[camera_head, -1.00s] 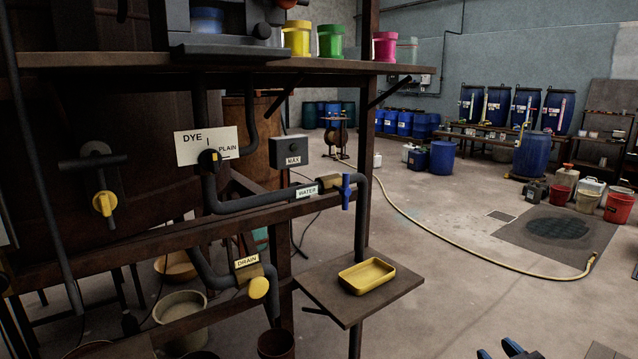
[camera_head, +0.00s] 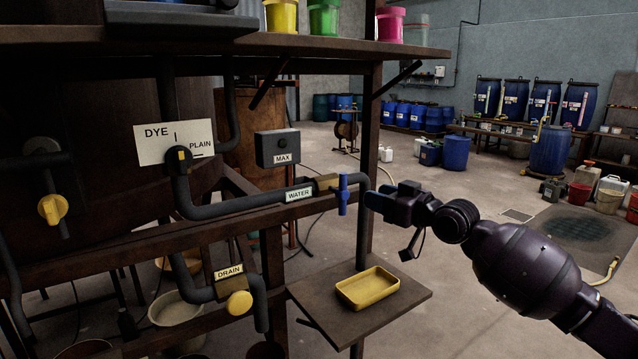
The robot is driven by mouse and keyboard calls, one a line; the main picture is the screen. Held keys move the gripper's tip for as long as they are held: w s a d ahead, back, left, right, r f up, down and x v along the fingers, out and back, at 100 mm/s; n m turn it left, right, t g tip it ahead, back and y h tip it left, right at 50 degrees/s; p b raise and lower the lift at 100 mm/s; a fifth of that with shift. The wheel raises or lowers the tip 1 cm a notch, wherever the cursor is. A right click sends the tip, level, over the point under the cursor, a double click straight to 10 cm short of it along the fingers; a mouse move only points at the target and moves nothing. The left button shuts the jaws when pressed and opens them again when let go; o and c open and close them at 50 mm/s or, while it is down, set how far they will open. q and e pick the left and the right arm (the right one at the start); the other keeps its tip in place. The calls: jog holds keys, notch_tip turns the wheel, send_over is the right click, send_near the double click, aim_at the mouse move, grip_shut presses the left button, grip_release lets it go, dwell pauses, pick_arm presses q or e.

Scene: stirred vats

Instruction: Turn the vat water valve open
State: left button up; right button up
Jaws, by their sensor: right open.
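The water valve has a blue handle (camera_head: 343,194) standing upright on the pipe's brass-coloured body. A white WATER label (camera_head: 299,194) sits on the pipe just left of it. My right gripper (camera_head: 372,203) comes in from the right at about the handle's height, with its fingertips just right of the handle in the picture. It is open, and nothing shows between its fingers. I cannot tell how far in depth it is from the handle. My left gripper is out of view.
A yellow tray (camera_head: 367,289) lies on a small shelf (camera_head: 410,306) below the valve. A yellow drain valve knob (camera_head: 240,303) is lower left. A DYE/PLAIN selector plate (camera_head: 174,143) and a MAX box (camera_head: 278,148) are above the pipe. A dark upright post stands behind the valve.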

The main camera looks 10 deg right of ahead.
aim_at(346, 186)
jog(key=x, duration=1)
jog(key=shift+w+a+r+b, duration=0.15)
jog(key=shift+a+b, duration=0.1)
jog(key=shift+b, duration=0.15)
grip_shut()
